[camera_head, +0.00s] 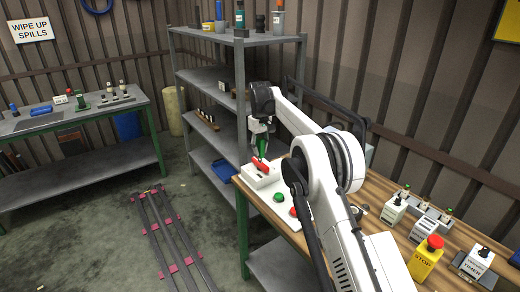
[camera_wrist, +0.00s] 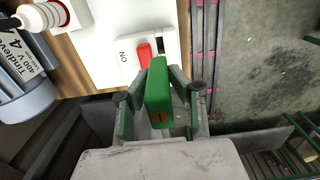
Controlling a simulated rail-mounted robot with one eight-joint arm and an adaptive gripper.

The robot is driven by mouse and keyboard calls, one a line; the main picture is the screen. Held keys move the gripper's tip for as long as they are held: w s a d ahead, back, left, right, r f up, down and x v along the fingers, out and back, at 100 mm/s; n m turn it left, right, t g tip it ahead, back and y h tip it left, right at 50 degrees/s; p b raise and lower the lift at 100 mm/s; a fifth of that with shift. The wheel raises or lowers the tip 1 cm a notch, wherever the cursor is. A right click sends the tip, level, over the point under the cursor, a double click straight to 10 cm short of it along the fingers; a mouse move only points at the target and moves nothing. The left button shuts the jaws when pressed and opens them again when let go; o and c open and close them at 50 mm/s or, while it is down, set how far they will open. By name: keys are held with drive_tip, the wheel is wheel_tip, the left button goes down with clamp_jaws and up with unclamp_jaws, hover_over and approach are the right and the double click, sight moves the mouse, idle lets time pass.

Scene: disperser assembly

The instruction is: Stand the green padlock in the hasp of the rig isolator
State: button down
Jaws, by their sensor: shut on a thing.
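The green padlock (camera_wrist: 158,95) is gripped upright between the two fingers of my gripper (camera_wrist: 160,112) in the wrist view. The isolator is a white box with a red handle (camera_head: 260,164). In the wrist view the red handle (camera_wrist: 143,55) lies just beyond the padlock, with "ON" marked beside it and a dark slot (camera_wrist: 160,44) to its right. The padlock's lower end and any contact with the hasp are hidden.
A green button (camera_head: 279,197) and a red button sit on the white panel near the isolator. A yellow stop box (camera_head: 426,259) and several small devices stand on the bench's right. A grey shelf unit (camera_head: 235,40) rises close behind my gripper.

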sight(260, 162)
drive_tip(key=shift+f+b, duration=1.75)
drive_tip(key=shift+f, duration=1.15)
drive_tip(key=shift+f+b, duration=0.95)
drive_tip(key=shift+f, duration=0.25)
idle(0.3)
drive_tip(key=shift+r, duration=0.2)
drive_tip(key=shift+r+p, duration=0.35)
drive_tip(key=shift+r, duration=0.35)
idle(1.6)
drive_tip(key=shift+f+b, duration=0.7)
drive_tip(key=shift+f, duration=0.1)
